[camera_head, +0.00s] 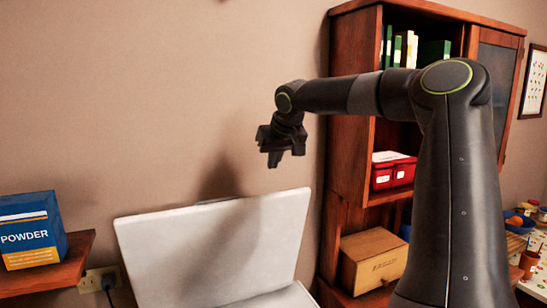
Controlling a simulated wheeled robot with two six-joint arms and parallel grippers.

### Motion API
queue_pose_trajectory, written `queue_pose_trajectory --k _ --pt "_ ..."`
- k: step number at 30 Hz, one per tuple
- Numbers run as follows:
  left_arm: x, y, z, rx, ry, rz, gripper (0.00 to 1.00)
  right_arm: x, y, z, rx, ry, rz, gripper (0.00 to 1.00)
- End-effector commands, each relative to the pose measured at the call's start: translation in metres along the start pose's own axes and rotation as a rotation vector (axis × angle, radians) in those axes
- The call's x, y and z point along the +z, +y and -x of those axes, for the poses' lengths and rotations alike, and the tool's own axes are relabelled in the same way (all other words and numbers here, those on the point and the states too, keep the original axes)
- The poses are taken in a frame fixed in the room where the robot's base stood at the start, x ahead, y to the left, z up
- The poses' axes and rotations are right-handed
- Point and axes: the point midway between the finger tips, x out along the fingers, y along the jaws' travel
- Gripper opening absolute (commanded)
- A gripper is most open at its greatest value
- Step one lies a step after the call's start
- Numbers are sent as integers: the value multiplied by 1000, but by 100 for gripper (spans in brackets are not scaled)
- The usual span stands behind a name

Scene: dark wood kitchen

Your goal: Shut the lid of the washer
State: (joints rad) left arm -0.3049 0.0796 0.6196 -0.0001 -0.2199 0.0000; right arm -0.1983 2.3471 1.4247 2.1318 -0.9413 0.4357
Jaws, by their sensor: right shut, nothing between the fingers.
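The washer's white lid (220,248) stands raised and leans back toward the wall at the bottom middle of the head view. A strip of the washer's white top (285,298) shows below it at the picture's lower edge. The rest of the washer is cut off. My right gripper (274,161) hangs above the lid's top edge, apart from it, with its fingers shut and empty, pointing down. Its arm reaches in from the right. My left gripper is not in view.
A blue and yellow powder box (30,231) sits on a wooden shelf (75,258) at the left. A wooden cabinet (340,150) with books, a red box (393,172) and a wooden box (372,259) stands at the right. The wall behind the lid is bare.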

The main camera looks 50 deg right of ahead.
Motion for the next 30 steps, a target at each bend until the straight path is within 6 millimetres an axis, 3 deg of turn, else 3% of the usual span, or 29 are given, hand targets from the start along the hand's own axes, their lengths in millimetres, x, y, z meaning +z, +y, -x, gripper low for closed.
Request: queue_pose_trajectory --k 17,30 --pt "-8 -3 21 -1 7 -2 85 0 1 -70 4 -2 1 0" --pt "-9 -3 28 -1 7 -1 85 31 1 -57 -4 -1 -1 0"
